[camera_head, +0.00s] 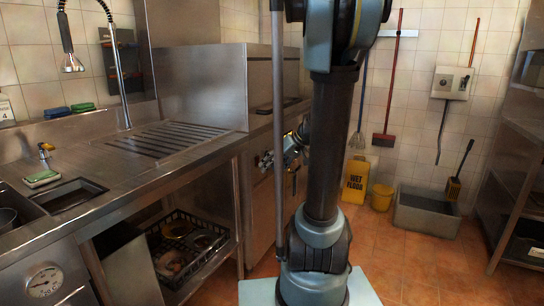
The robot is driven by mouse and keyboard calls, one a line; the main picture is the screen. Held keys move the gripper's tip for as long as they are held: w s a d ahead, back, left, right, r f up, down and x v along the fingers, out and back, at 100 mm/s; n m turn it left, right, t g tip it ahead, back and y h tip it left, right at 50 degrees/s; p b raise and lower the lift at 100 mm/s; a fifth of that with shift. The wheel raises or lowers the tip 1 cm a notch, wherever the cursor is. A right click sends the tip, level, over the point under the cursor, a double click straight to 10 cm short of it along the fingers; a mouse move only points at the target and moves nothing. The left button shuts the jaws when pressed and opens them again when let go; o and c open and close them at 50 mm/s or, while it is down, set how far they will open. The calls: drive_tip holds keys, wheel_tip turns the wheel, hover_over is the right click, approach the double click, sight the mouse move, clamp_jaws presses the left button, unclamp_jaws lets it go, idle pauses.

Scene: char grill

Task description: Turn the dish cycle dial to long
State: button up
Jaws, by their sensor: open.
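My gripper (266,160) is small in the picture, partly behind my arm. Its fingers are apart and empty, pointing left toward the front of the steel dish machine (259,215). I cannot tell whether it touches the front. No dial can be made out at that spot; the gripper and arm cover part of the panel. A round white-faced dial with a pointer (43,280) sits on the steel front at the lower left, far from the gripper. I cannot read its labels or tell whether it is the dish cycle dial.
A steel counter (110,180) with a ribbed drainboard runs along the left. Under it is a black dish rack (185,245). A yellow wet-floor sign (355,180), yellow bucket (382,196) and grey tub (427,213) stand at the back wall. Tiled floor (420,270) is free at right.

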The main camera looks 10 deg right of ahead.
drive_tip(key=w+d+f+n+t+y, duration=0.15)
drive_tip(key=w+d, duration=0.25)
drive_tip(key=w, duration=0.4)
drive_tip(key=w+d+n+t+y, duration=0.2)
drive_tip(key=w+d+y, duration=0.1)
drive_tip(key=w, duration=0.5)
drive_tip(key=w+d+f+n+t+y, duration=0.1)
drive_tip(key=w+d+f+t, duration=0.1)
drive_tip(key=w+d+f, duration=0.3)
drive_tip(key=w+d+f+n+t+y, duration=0.1)
drive_tip(key=w+d+n+t+y, duration=0.1)
drive_tip(key=d, duration=0.5)
drive_tip(key=x, duration=1.7)
drive_tip(key=shift+a, duration=0.35)
drive_tip(key=shift+f+g, duration=0.1)
drive_tip(key=shift+g, duration=0.15)
drive_tip(key=c, duration=1)
